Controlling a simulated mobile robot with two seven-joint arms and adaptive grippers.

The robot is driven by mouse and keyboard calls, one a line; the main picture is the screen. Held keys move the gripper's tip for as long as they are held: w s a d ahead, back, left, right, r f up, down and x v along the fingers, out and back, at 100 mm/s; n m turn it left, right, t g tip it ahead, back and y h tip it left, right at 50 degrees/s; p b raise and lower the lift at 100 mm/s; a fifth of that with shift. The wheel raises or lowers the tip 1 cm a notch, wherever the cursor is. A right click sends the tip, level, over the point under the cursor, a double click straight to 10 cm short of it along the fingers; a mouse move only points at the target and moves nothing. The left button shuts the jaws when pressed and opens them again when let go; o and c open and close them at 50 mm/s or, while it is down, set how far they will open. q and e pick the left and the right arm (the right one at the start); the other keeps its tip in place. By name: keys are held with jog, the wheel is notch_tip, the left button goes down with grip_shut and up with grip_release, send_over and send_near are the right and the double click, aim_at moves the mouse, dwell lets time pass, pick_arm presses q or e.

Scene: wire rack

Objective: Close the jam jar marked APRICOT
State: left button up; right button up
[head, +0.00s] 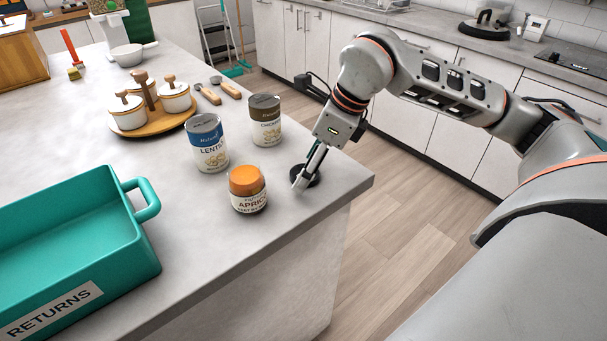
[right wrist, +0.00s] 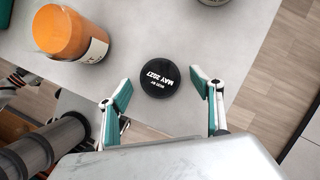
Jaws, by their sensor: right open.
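The jam jar marked APRICOT (head: 248,190) stands upright on the counter near its front edge, orange at the top, with no black lid on it. It also shows in the right wrist view (right wrist: 72,35), left of the fingers. My right gripper (head: 300,184) is open and points down at the lid. In the wrist view its fingers stand either side of the lid, with gaps. My left gripper is not in view.
A can marked LENTIL (head: 207,145) and another can (head: 265,121) stand behind the jar. A teal RETURNS crate (head: 130,250) is at the left. A wooden tray (head: 150,129) with white pots is farther back. The counter's edge is close to the lid.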

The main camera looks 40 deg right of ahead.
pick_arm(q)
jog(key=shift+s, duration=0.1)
pick_arm(e)
jog(key=c, duration=0.8)
jog(key=shift+r, duration=0.4)
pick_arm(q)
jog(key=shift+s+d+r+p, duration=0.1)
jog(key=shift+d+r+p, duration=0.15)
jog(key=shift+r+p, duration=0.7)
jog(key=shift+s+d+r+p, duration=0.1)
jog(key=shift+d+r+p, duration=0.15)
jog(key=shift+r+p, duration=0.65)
pick_arm(e)
jog(key=shift+r+p, duration=0.3)
jog(key=shift+r, duration=9.25)
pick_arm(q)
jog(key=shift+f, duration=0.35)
